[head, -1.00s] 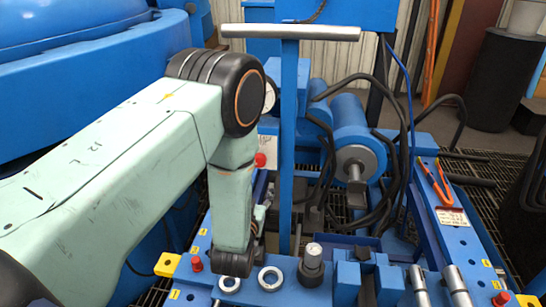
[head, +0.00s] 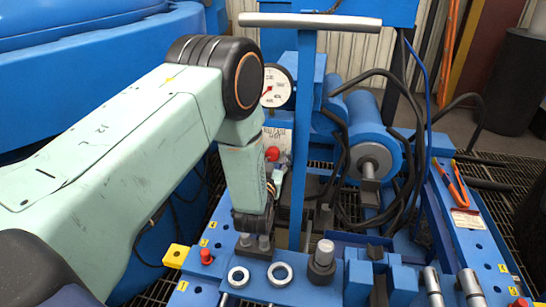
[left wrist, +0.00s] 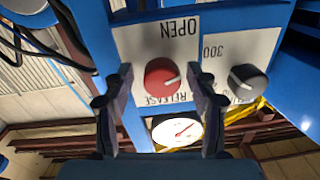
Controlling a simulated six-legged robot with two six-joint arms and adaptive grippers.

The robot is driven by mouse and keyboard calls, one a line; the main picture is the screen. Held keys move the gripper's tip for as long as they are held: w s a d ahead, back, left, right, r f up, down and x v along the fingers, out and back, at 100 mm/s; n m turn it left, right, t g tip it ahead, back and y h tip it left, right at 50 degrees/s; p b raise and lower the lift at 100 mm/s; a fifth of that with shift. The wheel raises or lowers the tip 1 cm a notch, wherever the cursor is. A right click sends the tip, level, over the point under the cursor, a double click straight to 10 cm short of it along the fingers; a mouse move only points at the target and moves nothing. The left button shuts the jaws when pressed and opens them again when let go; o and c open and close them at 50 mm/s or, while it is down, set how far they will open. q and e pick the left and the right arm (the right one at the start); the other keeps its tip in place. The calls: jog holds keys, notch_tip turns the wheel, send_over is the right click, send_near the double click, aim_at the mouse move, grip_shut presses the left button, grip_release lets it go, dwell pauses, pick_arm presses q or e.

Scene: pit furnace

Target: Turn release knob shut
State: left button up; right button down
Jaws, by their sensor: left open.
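The release knob (left wrist: 162,77) is a round red knob with a pale pointer mark, on a white plate (left wrist: 125,45) lettered OPEN and RELEASE. The plate appears upside down in the left wrist view. The knob also shows small in the head view (head: 272,154), just right of my left forearm. My left gripper (left wrist: 160,84) is open, one dark finger on each side of the knob. Gaps show between the fingers and the knob, and nothing is held. In the head view the gripper is mostly hidden behind my arm. My right gripper is not in view.
A black knob (left wrist: 248,83) sits close beside the red one, near one finger. A round gauge (head: 275,86) is above the plate. A blue post with a grey T-bar (head: 310,22) stands just right of the arm. Black hoses (head: 405,165) hang farther right.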

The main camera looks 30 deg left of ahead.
pick_arm(q)
jog(key=shift+w+a+f, duration=0.1)
jog(key=shift+a, duration=0.1)
jog(key=shift+c, duration=0.3)
jog(key=shift+d, duration=0.15)
jog(key=c, duration=1.1)
